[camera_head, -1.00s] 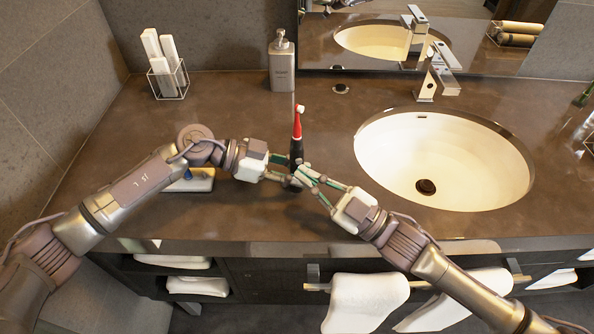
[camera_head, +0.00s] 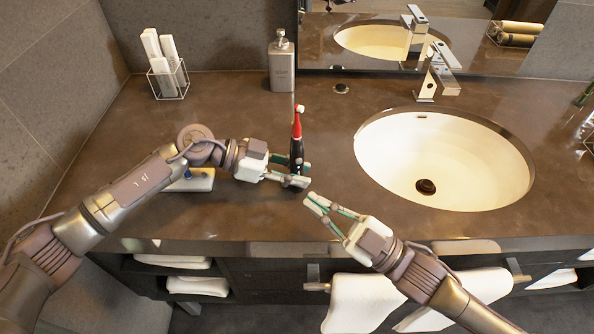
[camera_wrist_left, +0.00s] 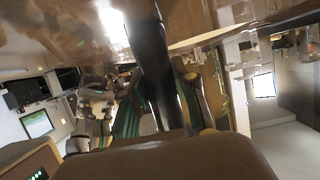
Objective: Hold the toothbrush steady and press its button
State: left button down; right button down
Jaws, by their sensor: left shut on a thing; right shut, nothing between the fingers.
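The toothbrush (camera_head: 297,140) stands upright on the counter, with a red upper part, a black handle and a pale head. My left gripper (camera_head: 300,176) is shut on the lower part of the black handle. In the left wrist view the dark handle (camera_wrist_left: 150,60) runs up between the fingers. The toothbrush's button is too small to make out. My right gripper (camera_head: 309,199) is shut and empty, in front of the toothbrush and a little to its right, apart from it.
A white sink (camera_head: 455,165) with a chrome faucet (camera_head: 434,75) is on the right. A soap dispenser (camera_head: 281,65) stands behind the toothbrush. A holder with white rolls (camera_head: 168,80) is at the back left. A small white item (camera_head: 195,181) lies behind my left arm. White towels (camera_head: 362,303) hang in front.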

pick_arm(q)
jog(key=c, duration=0.8)
grip_release()
